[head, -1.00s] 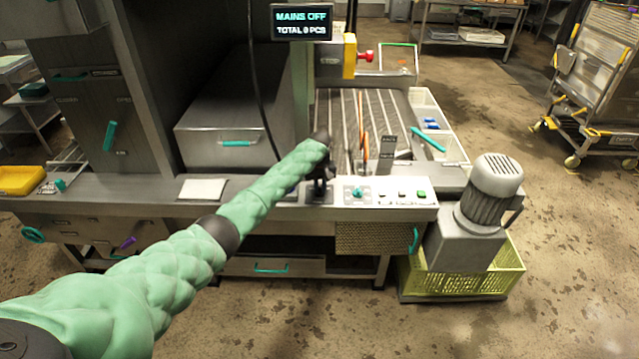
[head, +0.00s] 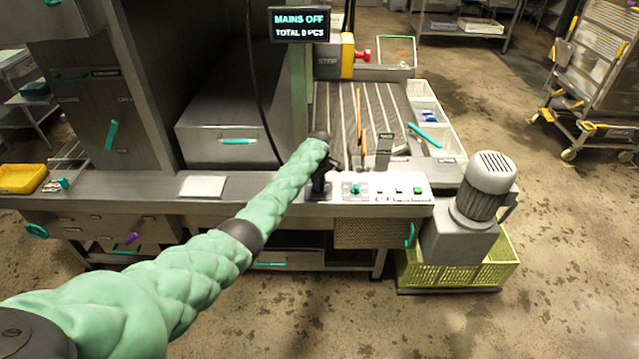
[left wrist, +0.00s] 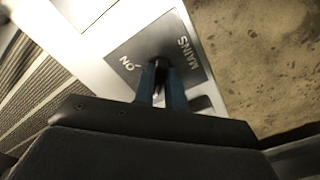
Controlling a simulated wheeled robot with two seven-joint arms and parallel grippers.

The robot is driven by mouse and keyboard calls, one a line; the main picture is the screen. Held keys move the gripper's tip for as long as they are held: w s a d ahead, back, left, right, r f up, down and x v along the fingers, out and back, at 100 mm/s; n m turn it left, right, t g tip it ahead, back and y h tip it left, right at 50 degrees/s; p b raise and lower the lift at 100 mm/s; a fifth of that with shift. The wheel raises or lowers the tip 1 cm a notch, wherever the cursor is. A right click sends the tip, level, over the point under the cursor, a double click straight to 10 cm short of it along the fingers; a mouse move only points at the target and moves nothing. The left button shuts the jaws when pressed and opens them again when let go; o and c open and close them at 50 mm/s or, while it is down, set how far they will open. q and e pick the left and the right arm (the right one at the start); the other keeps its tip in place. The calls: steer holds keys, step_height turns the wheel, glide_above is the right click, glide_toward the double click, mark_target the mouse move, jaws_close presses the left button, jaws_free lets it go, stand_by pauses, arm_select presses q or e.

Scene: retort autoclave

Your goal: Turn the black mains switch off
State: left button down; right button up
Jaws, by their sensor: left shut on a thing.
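The black mains switch (left wrist: 157,62) is in the left wrist view, on a grey plate (left wrist: 128,52) marked MAINS and ON. My left gripper (left wrist: 161,84) has its two fingers closed around the switch and hides most of it, so its exact angle is hard to read. In the head view my left gripper (head: 319,184) is over the left end of the white control panel (head: 385,197), and the switch is hidden behind it. The display (head: 300,24) above reads MAINS OFF and TOTAL 0 PCS. My right gripper is not in view.
A teal knob (head: 355,189) and a green button (head: 417,190) sit on the panel just right of my left gripper. A black cable (head: 258,90) hangs behind it. A grey motor (head: 488,185) stands at the panel's right end. The floor in front is clear.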

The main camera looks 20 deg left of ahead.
arm_select(q)
steer(key=shift+w+r, duration=0.1)
steer(key=shift+r, duration=0.05)
steer(key=c, duration=1.7)
jaws_free()
steer(key=shift+c, duration=0.2)
steer(key=o, duration=0.3)
steer(key=shift+a, duration=0.1)
